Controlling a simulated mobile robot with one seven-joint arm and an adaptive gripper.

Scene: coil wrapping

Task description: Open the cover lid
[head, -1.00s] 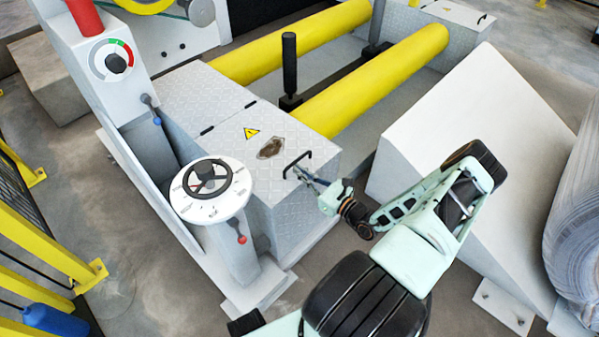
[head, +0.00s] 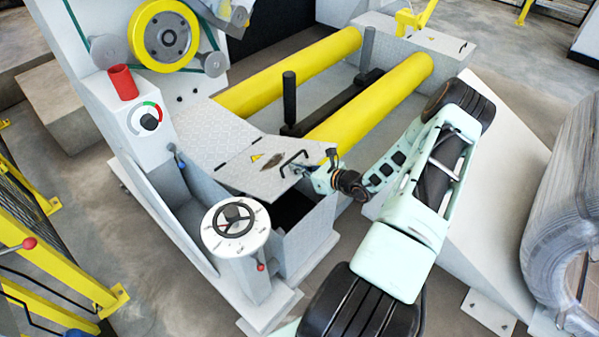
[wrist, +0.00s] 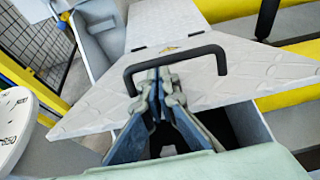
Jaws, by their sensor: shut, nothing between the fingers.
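The cover lid (head: 238,178) is a grey tread-plate panel with a warning triangle and a black bar handle (head: 293,157). It is tilted up at its front end, partly open. A dark opening (head: 290,208) shows beneath it in the box (head: 308,243). My gripper (head: 305,173) is at the handle. In the wrist view, the closed fingertips (wrist: 157,76) meet at the handle bar (wrist: 190,52), with the lid (wrist: 245,85) raised behind it. Nothing is clamped between the fingers; how they bear on the bar is partly hidden.
A round handwheel panel (head: 236,222) on a pedestal stands just left of the box. Yellow rollers (head: 375,107) and a black post (head: 289,97) lie behind it. A pale sloped block (head: 490,200) is close on the arm's right. A yellow fence (head: 60,265) is at left.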

